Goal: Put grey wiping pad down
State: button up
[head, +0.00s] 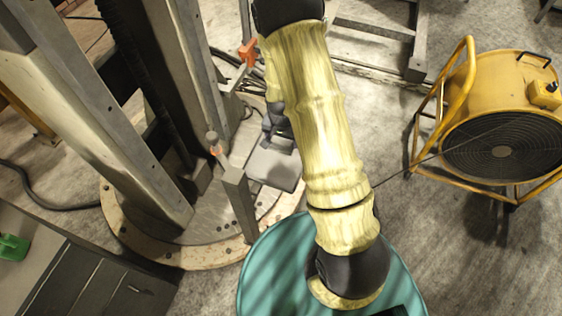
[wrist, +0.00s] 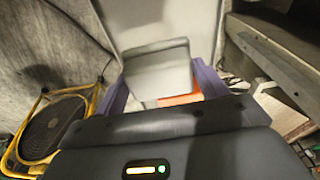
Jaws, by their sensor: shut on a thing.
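My gripper (wrist: 162,78) is shut on the grey wiping pad (wrist: 158,72); the pad's pale grey block sits between the two purple fingers in the wrist view. An orange patch shows at the near end of the block. A wider flat grey surface (wrist: 150,18) lies beyond it; I cannot tell whether it is part of the pad or a separate plate. In the head view my gripper is mostly hidden behind my yellow-sleeved arm, and a grey flat plate (head: 274,170) shows just below it, beside the column foot. Whether the pad touches anything beneath is unclear.
A steel column (head: 105,110) stands on a round drilled base plate (head: 160,248) at left, with a short post (head: 239,203) near the grey plate. A yellow drum fan (head: 505,115) stands at right. A teal round top (head: 265,275) is below my arm. Concrete floor is open between.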

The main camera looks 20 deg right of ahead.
aim_at(281, 149)
jog(key=shift+s+a+r, duration=0.2)
jog(key=shift+a+r, duration=0.05)
jog(key=shift+r, duration=0.25)
jog(key=shift+f, duration=0.1)
jog(key=shift+f+p, duration=0.3)
jog(key=shift+f, duration=2.55)
jog(key=shift+f+p, duration=0.4)
jog(key=shift+f, duration=1.5)
jog(key=o, duration=0.9)
